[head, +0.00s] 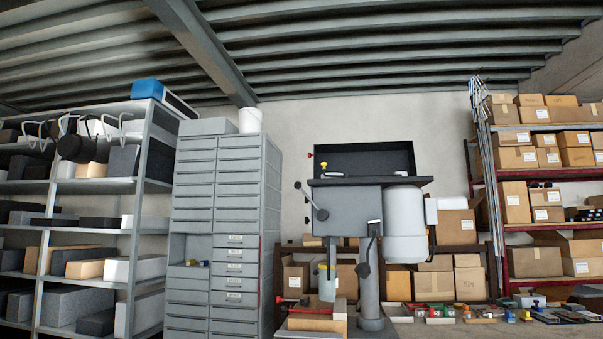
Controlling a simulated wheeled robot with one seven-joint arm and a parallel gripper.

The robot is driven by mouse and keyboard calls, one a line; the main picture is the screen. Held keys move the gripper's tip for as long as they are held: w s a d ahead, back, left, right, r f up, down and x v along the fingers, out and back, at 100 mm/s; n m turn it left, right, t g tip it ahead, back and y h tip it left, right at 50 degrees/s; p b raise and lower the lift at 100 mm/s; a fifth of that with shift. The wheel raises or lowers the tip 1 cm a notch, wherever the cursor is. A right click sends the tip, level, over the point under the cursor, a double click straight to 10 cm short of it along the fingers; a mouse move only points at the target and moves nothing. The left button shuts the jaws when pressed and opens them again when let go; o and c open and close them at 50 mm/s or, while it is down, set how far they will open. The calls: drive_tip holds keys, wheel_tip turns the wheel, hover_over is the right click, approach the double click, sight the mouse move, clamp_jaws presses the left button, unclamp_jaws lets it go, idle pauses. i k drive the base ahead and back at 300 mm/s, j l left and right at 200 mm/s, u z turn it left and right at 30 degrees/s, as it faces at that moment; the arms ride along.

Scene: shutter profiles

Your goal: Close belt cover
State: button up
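The drill press (352,210) stands at the centre right of the head view, with a grey head, a white motor on its right side and a grey column. Its belt cover (365,160) is a black, shallow lid that stands raised and upright above the head, its dark inner side facing me. A small red knob (323,165) shows at the cover's left edge. The dark top of the head (370,181) lies below the cover. My gripper is not in view.
A grey drawer cabinet (225,215) stands left of the press, and grey shelving (90,240) is further left. Red-framed shelves with cardboard boxes (560,190) are on the right. A workbench (470,329) at the bottom right carries small parts. Space above the cover is clear.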

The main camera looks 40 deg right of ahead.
sight(374, 157)
drive_tip(key=i+j+z, duration=0.1)
drive_tip(key=i+j, duration=0.15)
drive_tip(key=i+j+z, duration=0.15)
drive_tip(key=j, duration=0.25)
drive_tip(key=i+j+z, duration=0.1)
drive_tip(key=i+j, duration=0.2)
drive_tip(key=i+j+z, duration=0.15)
drive_tip(key=j, duration=0.25)
drive_tip(key=z, duration=1.6)
drive_tip(key=u, duration=0.2)
drive_tip(key=i+j+u, duration=0.15)
drive_tip(key=i+u, duration=0.5)
drive_tip(key=i, duration=3.75)
drive_tip(key=i+z, duration=0.35)
drive_tip(key=i+j+z, duration=0.15)
drive_tip(key=z, duration=0.2)
drive_tip(key=i+j+z, duration=0.35)
drive_tip(key=k+l, duration=0.1)
